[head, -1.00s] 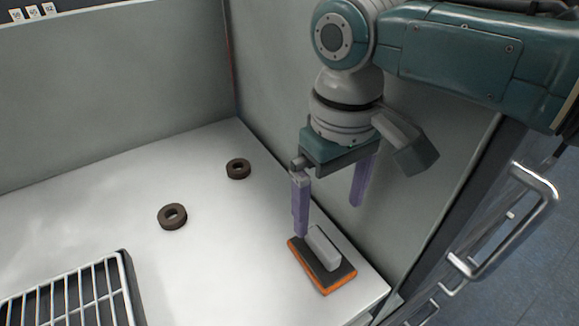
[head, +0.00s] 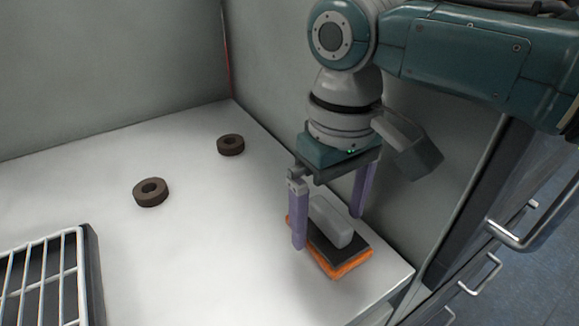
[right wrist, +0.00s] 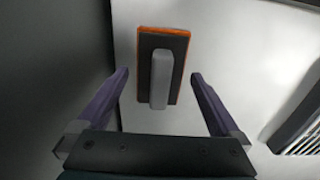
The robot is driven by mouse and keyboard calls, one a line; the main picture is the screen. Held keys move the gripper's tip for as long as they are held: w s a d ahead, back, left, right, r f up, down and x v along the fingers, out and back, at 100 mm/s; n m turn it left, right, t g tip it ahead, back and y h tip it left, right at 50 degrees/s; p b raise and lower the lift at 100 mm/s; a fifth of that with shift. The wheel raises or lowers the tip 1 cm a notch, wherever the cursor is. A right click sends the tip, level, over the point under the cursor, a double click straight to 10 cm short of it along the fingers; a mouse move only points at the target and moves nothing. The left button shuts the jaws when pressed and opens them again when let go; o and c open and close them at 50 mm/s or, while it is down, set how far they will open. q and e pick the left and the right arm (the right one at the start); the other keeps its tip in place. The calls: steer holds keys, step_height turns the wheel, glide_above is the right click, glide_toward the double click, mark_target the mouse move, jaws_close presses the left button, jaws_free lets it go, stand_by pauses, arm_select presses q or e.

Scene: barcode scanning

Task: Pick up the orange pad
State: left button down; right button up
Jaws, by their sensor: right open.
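The orange pad (head: 345,266) lies flat near the right front corner of the white surface. It has a dark top layer with a grey block-shaped handle (head: 330,222) standing on it. In the right wrist view the pad (right wrist: 174,36) lies ahead, with its handle (right wrist: 161,79) between the two finger lines. My right gripper (head: 330,228) is open and points down over the pad, one purple finger on each side of the handle. In the right wrist view the open fingers (right wrist: 160,75) hold nothing. My left gripper is not in view.
Two dark rings, one nearer (head: 151,192) and one farther (head: 231,145), lie on the white surface (head: 190,250). A wire rack (head: 45,275) stands at the left front. Grey walls close the back and right side. The middle is clear.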

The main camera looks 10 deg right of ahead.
mark_target(330, 212)
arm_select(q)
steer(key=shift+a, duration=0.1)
arm_select(e)
steer(key=c, duration=1.4)
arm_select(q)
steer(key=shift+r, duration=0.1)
arm_select(e)
steer(key=shift+r, duration=0.1)
